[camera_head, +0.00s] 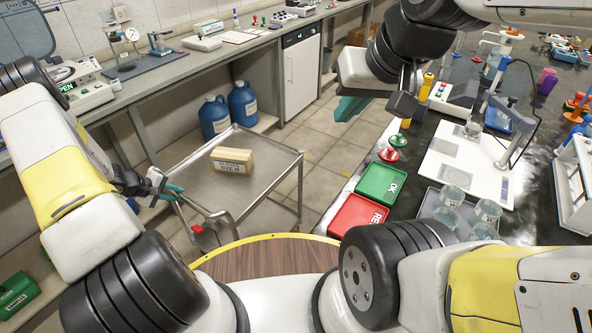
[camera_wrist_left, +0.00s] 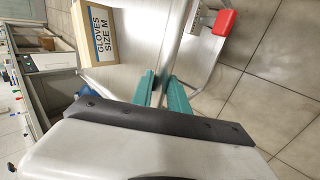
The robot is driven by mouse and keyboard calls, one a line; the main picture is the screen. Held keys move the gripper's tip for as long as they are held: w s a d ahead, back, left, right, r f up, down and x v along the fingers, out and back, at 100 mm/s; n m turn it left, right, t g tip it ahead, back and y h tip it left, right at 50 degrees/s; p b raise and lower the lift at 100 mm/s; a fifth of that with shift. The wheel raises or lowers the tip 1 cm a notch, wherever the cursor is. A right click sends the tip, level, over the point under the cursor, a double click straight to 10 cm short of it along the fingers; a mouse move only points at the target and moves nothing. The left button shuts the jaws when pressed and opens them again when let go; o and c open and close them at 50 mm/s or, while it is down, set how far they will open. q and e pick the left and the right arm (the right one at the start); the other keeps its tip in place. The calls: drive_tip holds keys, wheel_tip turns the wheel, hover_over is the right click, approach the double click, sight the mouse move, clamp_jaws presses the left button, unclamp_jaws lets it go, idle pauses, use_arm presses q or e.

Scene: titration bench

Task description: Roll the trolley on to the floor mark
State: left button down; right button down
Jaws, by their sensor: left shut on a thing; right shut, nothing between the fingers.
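The trolley (camera_head: 268,172) is a grey metal cart with a flat top and thin legs, standing on the tiles at centre left in the head view. Its top also shows in the left wrist view (camera_wrist_left: 135,58). My left gripper (camera_head: 170,190) is at the trolley's near left side, its teal fingers (camera_wrist_left: 164,92) shut on the trolley's handle, which they largely hide. My right gripper (camera_head: 372,106) is shut and empty, above the edge of the dark bench.
A gloves box (camera_head: 232,160) lies on the trolley. Two blue jugs (camera_head: 228,110) stand beyond it under the left bench. The dark bench (camera_head: 410,150) borders the right, with green (camera_head: 382,184) and red (camera_head: 357,215) trays at its edge. Tiled floor (camera_head: 322,140) is open between.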

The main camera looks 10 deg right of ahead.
sight(232, 152)
use_arm(q)
drive_tip(key=shift+s+f, duration=0.25)
drive_tip(key=shift+f, duration=0.05)
drive_tip(key=shift+w+d+r, duration=0.1)
drive_tip(key=shift+w+d, duration=1.45)
drive_tip(key=shift+w, duration=0.3)
drive_tip(key=shift+w+d, duration=1.5)
drive_tip(key=shift+w, duration=0.3)
drive_tip(key=shift+w+d+r, duration=0.1)
drive_tip(key=shift+w+d, duration=1.45)
drive_tip(key=shift+w, duration=0.3)
drive_tip(key=shift+w+d, duration=1.55)
drive_tip(key=shift+w, duration=0.25)
drive_tip(key=shift+w+d, duration=1.5)
drive_tip(key=shift+w, duration=0.3)
drive_tip(key=shift+w+d, duration=1.55)
drive_tip(key=shift+w, duration=0.25)
drive_tip(key=shift+r, duration=0.1)
